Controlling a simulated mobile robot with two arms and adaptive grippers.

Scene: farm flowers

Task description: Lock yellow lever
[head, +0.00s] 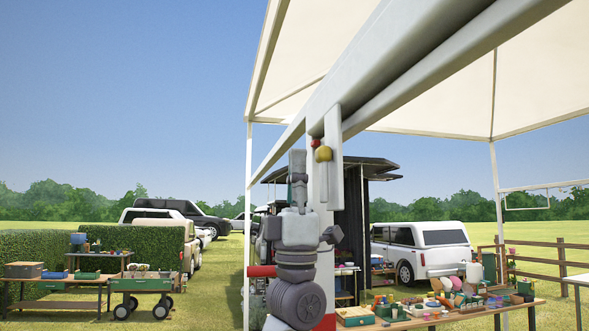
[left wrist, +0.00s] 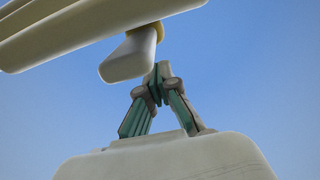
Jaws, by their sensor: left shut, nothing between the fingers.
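The yellow lever (head: 323,153) is a small rounded yellow piece at the top of the white tent post, under the canopy frame, in the head view. In the left wrist view only a sliver of yellow (left wrist: 159,29) shows behind a white rounded part (left wrist: 133,55). My left gripper (head: 297,160) points up just left of the lever in the head view. In the left wrist view the left gripper (left wrist: 157,75) has its fingertips together and empty, close below the white part; contact cannot be told. My right gripper is not in view.
A red knob (head: 315,143) sits just above the lever. The canopy's white beam (head: 400,70) slopes overhead, and the white post (head: 325,205) stands right of my left arm. A table of goods (head: 480,312) is at lower right. Open sky lies left of the gripper.

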